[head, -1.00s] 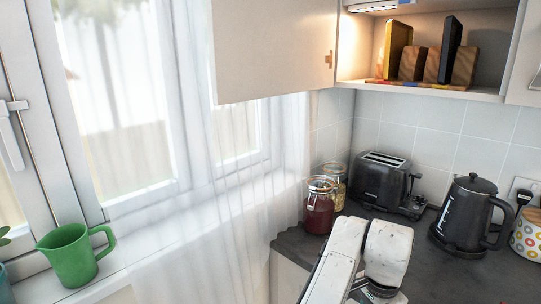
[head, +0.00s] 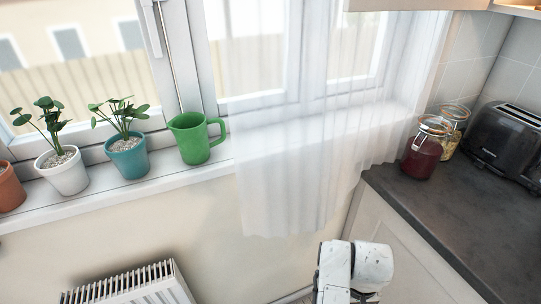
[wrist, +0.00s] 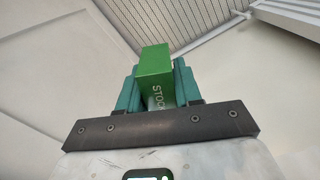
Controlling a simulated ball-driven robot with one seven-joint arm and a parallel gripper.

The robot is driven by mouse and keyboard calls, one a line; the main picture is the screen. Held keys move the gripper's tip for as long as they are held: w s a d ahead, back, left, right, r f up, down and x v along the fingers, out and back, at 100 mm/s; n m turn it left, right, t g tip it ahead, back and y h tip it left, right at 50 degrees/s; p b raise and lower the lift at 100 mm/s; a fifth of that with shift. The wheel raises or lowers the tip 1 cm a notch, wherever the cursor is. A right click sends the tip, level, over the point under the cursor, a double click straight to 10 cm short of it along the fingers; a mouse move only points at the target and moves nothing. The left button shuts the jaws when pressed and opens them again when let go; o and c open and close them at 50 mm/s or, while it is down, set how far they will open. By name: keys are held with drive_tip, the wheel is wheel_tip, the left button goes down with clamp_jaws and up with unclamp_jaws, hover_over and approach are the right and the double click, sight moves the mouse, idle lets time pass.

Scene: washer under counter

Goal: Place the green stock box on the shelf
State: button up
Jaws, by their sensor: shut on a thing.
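The green stock box (wrist: 155,72) shows in the wrist view, with white lettering that begins "STOC" on the side facing the camera. My gripper (wrist: 158,82) is shut on it, with a teal finger on each side of the box. In the head view my white arm shows at the bottom, but the gripper and the box are out of view. The shelf cannot be made out for certain; only a sliver of a lit wall-cupboard opening (head: 518,8) shows at the top right of the head view.
A dark counter (head: 440,215) at right holds red (head: 424,150) and yellow (head: 453,128) jars and a toaster (head: 506,140). A green jug (head: 194,138) and potted plants (head: 125,150) stand on the windowsill. A radiator (head: 130,287) is below. A sheer curtain (head: 290,180) hangs mid-view.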

drive_tip(key=shift+w+d+r, duration=0.2)
drive_tip(key=shift+w+d, duration=0.05)
drive_tip(key=shift+d, duration=0.1)
drive_tip(key=shift+s+a+f, duration=0.6)
drive_tip(key=shift+s, duration=0.25)
drive_tip(key=shift+a, duration=0.1)
